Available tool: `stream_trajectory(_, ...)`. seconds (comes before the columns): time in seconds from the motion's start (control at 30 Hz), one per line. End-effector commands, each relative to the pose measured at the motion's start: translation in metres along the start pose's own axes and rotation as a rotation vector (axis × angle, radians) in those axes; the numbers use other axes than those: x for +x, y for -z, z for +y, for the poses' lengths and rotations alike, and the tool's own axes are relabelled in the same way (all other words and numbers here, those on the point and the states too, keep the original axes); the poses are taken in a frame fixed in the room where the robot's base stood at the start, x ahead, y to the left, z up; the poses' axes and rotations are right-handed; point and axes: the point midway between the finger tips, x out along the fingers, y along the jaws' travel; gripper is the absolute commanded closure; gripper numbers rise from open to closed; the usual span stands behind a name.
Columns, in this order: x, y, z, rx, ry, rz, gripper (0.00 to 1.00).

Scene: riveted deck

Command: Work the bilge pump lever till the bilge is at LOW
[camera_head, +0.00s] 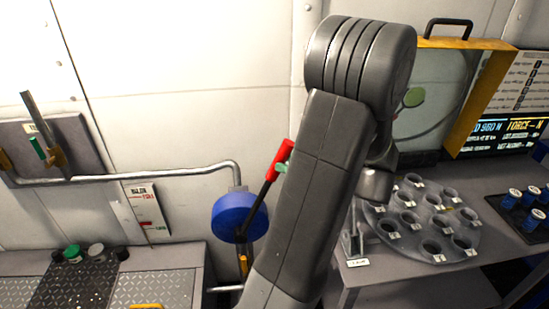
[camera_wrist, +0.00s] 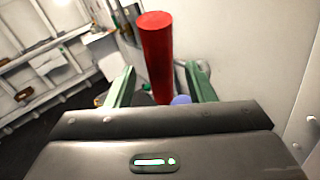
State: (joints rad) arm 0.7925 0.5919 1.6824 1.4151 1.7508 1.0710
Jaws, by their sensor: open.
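The bilge pump lever has a red grip (camera_head: 281,159) on a dark rod that leans up and to the right from a blue round pump body (camera_head: 238,217) by the wall. In the wrist view the red grip (camera_wrist: 157,52) stands between the two green fingers of my gripper (camera_wrist: 160,72), which are apart with room on both sides. In the head view one green fingertip of my gripper (camera_head: 281,168) shows beside the grip; my arm hides the rest. A wall gauge (camera_head: 147,213) with red and green marks is left of the pump; its reading is too small to tell.
A grey pipe (camera_head: 130,174) runs along the wall to the pump. At right a bench holds a round holder (camera_head: 420,222) with several cups, a yellow-framed case (camera_head: 490,85) and blue-capped items (camera_head: 530,200). A metal-plated bench (camera_head: 150,289) is at lower left.

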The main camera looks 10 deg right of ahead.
Motion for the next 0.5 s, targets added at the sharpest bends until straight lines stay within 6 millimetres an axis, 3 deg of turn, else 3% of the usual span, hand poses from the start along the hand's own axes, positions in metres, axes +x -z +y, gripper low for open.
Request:
stream_trajectory(0.2, 0.035, -0.001, 0.0, -0.002, -0.002, 0.0, 0.51)
stream_trajectory(0.5, 0.05, 0.0, 0.0, -0.001, 0.001, -0.001, 0.51)
